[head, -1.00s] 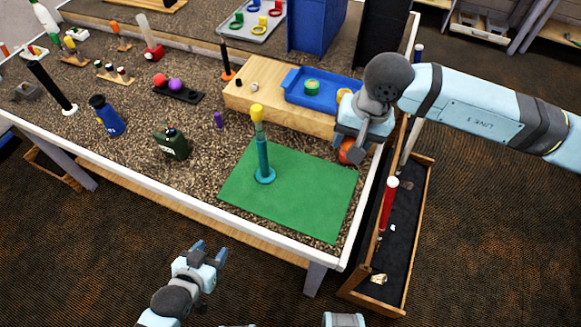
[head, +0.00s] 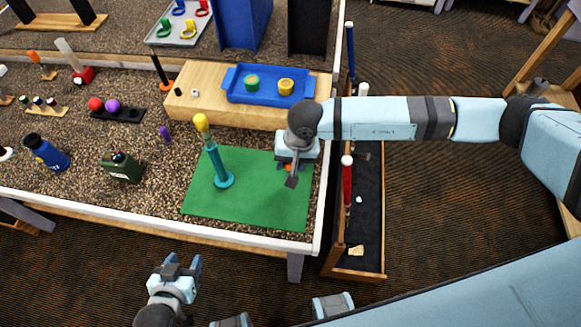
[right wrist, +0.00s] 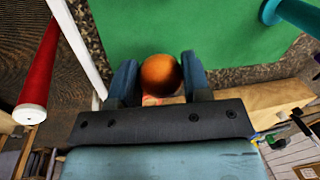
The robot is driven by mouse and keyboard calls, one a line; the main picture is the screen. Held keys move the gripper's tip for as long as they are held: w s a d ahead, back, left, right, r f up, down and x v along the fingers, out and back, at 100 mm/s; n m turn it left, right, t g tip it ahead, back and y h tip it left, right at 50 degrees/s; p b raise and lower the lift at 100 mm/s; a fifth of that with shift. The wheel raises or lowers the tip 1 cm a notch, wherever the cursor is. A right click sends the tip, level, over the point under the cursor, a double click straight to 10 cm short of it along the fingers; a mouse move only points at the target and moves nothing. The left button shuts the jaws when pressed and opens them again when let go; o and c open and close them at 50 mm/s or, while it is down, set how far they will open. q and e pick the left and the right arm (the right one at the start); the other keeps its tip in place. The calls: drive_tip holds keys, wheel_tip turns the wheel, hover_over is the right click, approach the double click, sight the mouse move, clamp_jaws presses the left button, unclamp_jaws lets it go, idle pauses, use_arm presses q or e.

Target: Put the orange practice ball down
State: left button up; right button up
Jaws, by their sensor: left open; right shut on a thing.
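The orange practice ball (right wrist: 161,75) is between the two fingers of my right gripper (right wrist: 159,82) in the right wrist view, which is shut on it. In the head view the right gripper (head: 291,174) hangs over the right part of the green mat (head: 250,205), and only a sliver of the ball shows beneath it. Whether the ball touches the mat cannot be told. My left gripper (head: 180,268) is open and empty, in front of the table's near edge.
A teal stand (head: 218,170) with a yellow top stands upright on the mat. Behind are a wooden block (head: 205,105) and a blue tray (head: 233,82). A wooden bin with a red-handled club (head: 346,185) is right of the table. The mat's front is clear.

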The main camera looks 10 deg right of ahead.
wheel_tip(320, 180, down, 4)
drive_tip(key=shift+f+p, duration=0.1)
drive_tip(key=shift+p, duration=0.2)
drive_tip(key=shift+f, duration=0.15)
drive_tip(key=o, duration=0.9)
wheel_tip(320, 180, up, 12)
drive_tip(key=d+b, duration=0.2)
drive_tip(key=shift+s+b, duration=0.2)
drive_tip(key=shift+b, duration=0.1)
